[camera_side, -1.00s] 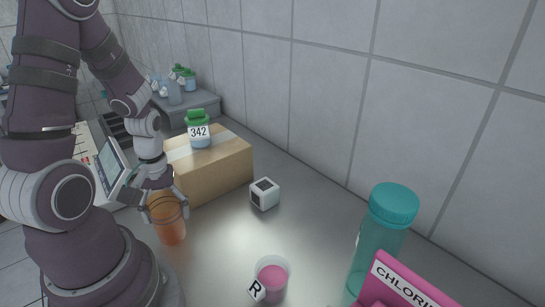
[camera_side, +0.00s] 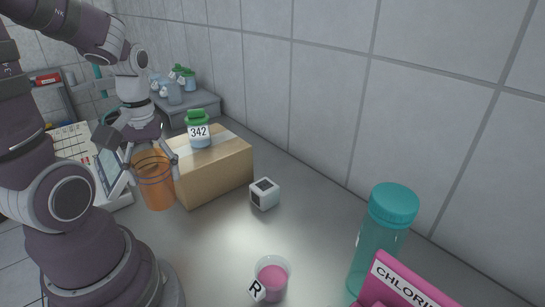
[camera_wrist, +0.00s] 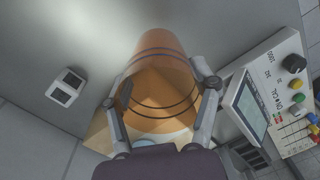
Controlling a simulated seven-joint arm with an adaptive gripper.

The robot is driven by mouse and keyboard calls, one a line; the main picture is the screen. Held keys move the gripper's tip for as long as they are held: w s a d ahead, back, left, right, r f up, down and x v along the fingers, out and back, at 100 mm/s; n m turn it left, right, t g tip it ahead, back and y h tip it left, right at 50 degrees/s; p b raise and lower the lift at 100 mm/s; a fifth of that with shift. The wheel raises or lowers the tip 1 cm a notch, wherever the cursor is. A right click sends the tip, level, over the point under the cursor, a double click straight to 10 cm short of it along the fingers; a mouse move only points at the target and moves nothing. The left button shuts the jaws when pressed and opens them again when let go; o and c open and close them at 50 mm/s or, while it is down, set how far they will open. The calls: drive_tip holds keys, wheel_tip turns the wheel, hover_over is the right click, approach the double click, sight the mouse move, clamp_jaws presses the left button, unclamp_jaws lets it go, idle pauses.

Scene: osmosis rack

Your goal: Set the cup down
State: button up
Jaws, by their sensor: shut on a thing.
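An orange see-through cup (camera_side: 157,186) with dark rings is between the fingers of my gripper (camera_side: 152,160) in the side view. My gripper is shut on the cup near its upper part. The cup looks upright, in front of the cardboard box, and I cannot tell whether its base touches the bench. In the wrist view the cup (camera_wrist: 165,75) fills the middle, with a finger of my gripper (camera_wrist: 160,95) on each side of it.
A white cube (camera_side: 264,194), a cup with pink liquid (camera_side: 271,277) and a teal bottle (camera_side: 380,240) stand on the bench. A control panel with a screen (camera_wrist: 250,108) is nearby. The bench middle (camera_side: 215,235) is clear.

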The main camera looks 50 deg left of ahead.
drive_tip(key=w+d+f+m, duration=0.1)
drive_tip(key=d+f+m, duration=0.1)
drive_tip(key=d+m, duration=0.55)
drive_tip(key=w+d+f+m, duration=0.2)
drive_tip(key=d+m, duration=0.4)
drive_tip(key=m, duration=0.2)
drive_tip(key=shift+m, duration=0.25)
drive_tip(key=w+d, duration=0.1)
drive_tip(key=w, duration=0.4)
drive_tip(key=w+f, duration=0.1)
drive_tip(key=w, duration=0.4)
drive_tip(key=w+d, duration=0.1)
drive_tip(key=w, duration=0.3)
drive_tip(key=shift+w+d+f, duration=0.2)
drive_tip(key=shift+w+d, duration=0.1)
drive_tip(key=shift+w, duration=0.1)
drive_tip(key=shift+w+f, duration=0.1)
drive_tip(key=shift+f, duration=1.65)
drive_tip(key=o, duration=0.4)
drive_tip(key=shift+f, duration=0.1)
drive_tip(key=o, duration=0.4)
